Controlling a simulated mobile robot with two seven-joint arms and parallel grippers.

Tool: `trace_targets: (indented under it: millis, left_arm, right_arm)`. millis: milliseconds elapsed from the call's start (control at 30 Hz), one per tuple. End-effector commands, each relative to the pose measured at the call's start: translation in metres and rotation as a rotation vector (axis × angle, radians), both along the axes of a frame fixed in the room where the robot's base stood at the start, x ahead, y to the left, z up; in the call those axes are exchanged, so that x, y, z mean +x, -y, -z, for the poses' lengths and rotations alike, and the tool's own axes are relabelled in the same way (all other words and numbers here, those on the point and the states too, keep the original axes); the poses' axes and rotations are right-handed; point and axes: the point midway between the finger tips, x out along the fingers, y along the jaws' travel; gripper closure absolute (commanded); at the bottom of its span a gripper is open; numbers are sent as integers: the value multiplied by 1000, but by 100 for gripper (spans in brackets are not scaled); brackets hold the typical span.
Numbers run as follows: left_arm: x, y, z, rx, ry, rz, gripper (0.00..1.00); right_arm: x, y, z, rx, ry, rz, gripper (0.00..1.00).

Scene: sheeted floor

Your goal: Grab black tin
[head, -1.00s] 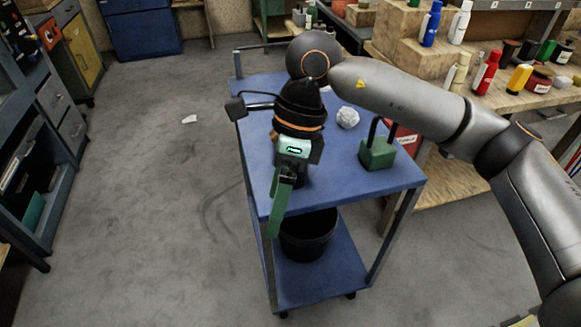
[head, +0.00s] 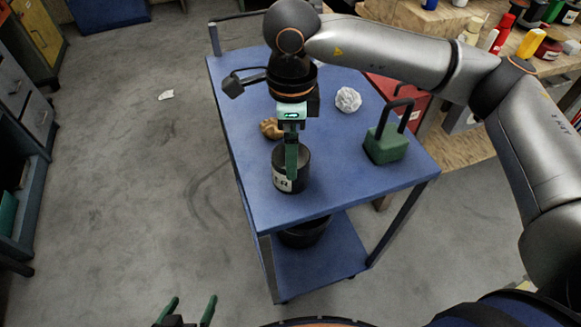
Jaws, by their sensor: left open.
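The black tin (head: 277,160), with a pale label on its front, stands upright on the blue cart's top (head: 240,190), near the front. My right gripper (head: 291,176) points down at the tin, its arm reaching in from the right. One green finger shows edge-on and overlaps the tin's rim and front wall. I cannot tell whether it is inside or in front of the tin, and the other finger is hidden. My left gripper (head: 187,312) is open and empty at the bottom edge, with two green fingers apart, away from the cart.
A brown object (head: 269,129) is close behind the tin. A crumpled white ball (head: 348,99) and a green padlock-shaped block (head: 386,147) stand to the right. A black bucket (head: 305,233) is on the lower shelf. Floor left of the cart is mostly clear.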

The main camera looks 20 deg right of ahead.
Motion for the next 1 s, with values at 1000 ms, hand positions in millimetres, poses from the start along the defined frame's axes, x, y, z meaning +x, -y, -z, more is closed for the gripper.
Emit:
trace_targets:
  millis: [1000]
  left_arm:
    - [3, -2, -6, 1, 12, -5, 0]
  right_arm:
    - [1, 0, 58, 1, 0, 0, 28]
